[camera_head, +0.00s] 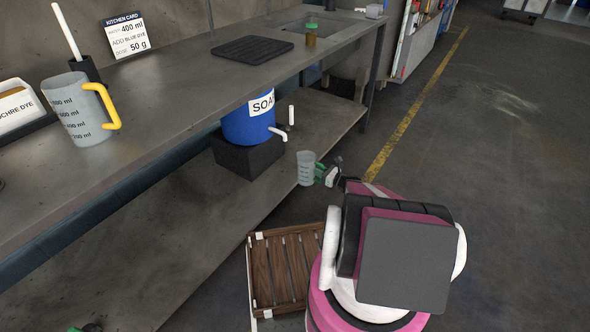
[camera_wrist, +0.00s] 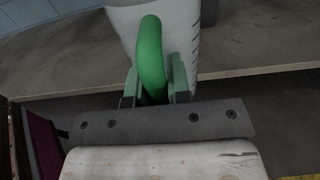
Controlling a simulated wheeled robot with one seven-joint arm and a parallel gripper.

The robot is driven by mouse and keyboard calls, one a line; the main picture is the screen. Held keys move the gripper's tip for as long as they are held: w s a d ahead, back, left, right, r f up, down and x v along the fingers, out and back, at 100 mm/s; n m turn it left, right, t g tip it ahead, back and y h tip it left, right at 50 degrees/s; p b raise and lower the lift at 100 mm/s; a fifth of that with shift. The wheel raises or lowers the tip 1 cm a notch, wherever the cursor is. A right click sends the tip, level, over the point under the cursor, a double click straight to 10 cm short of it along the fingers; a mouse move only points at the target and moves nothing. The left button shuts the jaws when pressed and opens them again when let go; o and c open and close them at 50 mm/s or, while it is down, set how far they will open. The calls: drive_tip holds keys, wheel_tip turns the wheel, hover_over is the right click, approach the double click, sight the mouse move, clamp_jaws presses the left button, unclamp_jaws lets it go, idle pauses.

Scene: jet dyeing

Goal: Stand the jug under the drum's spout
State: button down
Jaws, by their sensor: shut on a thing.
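A small translucent grey jug (camera_head: 305,168) with a green handle is in front of the lower shelf's edge in the head view. My gripper (camera_head: 330,174) is shut on its handle. In the wrist view, the green handle (camera_wrist: 151,60) sits between my gripper's fingers (camera_wrist: 158,90), and the jug's pale body (camera_wrist: 180,25) rises beyond it, cut off by the frame. The blue drum (camera_head: 247,124), labelled SOAP, stands on a black block on the lower shelf. Its white spout (camera_head: 279,133) points right, above and left of the jug in the picture. The jug is apart from the spout.
The black block (camera_head: 248,156) stands on the lower shelf (camera_head: 190,215), which has bare room around it. The upper bench (camera_head: 190,70) overhangs the shelf and holds a larger jug with a yellow handle (camera_head: 80,108). A slatted wooden rack (camera_head: 280,268) is beside my base.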

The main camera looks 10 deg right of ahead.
drive_tip(key=w+a+f, duration=0.3)
drive_tip(key=w+a, duration=0.6)
drive_tip(key=shift+f, duration=0.4)
drive_tip(key=c, duration=1.1)
unclamp_jaws()
